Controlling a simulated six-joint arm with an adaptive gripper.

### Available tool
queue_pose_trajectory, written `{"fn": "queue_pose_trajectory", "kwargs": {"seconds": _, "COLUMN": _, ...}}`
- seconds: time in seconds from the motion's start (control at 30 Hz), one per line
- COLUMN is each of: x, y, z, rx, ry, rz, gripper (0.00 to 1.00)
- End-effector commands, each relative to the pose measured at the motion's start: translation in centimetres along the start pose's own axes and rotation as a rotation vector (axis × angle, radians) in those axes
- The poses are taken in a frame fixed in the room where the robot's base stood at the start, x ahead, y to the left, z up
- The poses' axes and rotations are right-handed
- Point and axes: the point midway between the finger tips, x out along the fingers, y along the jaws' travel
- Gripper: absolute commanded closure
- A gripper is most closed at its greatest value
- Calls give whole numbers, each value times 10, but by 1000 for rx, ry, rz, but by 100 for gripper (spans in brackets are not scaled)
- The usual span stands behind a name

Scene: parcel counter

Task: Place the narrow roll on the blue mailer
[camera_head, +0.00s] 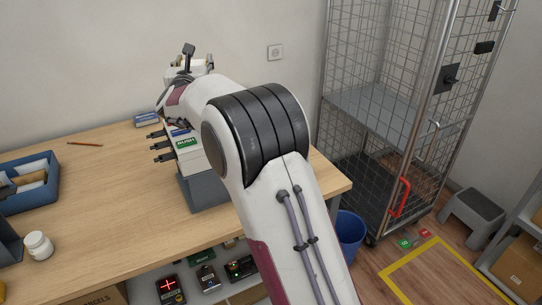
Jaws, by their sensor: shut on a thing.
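My forearm reaches over the wooden counter, and my wrist bends down near the wall. Only small dark parts of my gripper (177,121) show below the wrist, above and behind a grey stand. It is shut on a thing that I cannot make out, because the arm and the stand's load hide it. I cannot pick out the narrow roll. A small blue and white item (146,119) lies flat on the counter left of the gripper; I cannot tell whether it is the blue mailer. Another bit of blue (180,131) shows at the top of the stand.
The grey stand (203,193) carries a green-labelled pack (187,142) and black prongs pointing left. A blue bin (41,187) with packets, a white jar (38,244) and a pencil (85,143) are on the counter (115,190). The counter's middle left is clear. A wire cage (385,120) stands right.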

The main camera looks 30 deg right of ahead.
Motion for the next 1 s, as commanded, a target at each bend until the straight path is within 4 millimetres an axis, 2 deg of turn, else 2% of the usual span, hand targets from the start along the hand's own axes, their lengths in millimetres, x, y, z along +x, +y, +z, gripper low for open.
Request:
{"fn": "queue_pose_trajectory", "kwargs": {"seconds": 0.03, "x": 4, "y": -19, "z": 1, "rx": 0, "ry": -1, "rz": -30, "gripper": 75}}
{"fn": "queue_pose_trajectory", "kwargs": {"seconds": 0.4, "x": 18, "y": -145, "z": 1, "rx": -5, "ry": 1, "rz": -230, "gripper": 75}}
{"fn": "queue_pose_trajectory", "kwargs": {"seconds": 0.6, "x": 18, "y": -201, "z": 0, "rx": -8, "ry": 5, "rz": -321, "gripper": 75}}
{"fn": "queue_pose_trajectory", "kwargs": {"seconds": 0.83, "x": 14, "y": -248, "z": -1, "rx": -10, "ry": 9, "rz": -397, "gripper": 75}}
{"fn": "queue_pose_trajectory", "kwargs": {"seconds": 1.0, "x": 14, "y": -244, "z": -36, "rx": -13, "ry": 13, "rz": -392, "gripper": 75}}
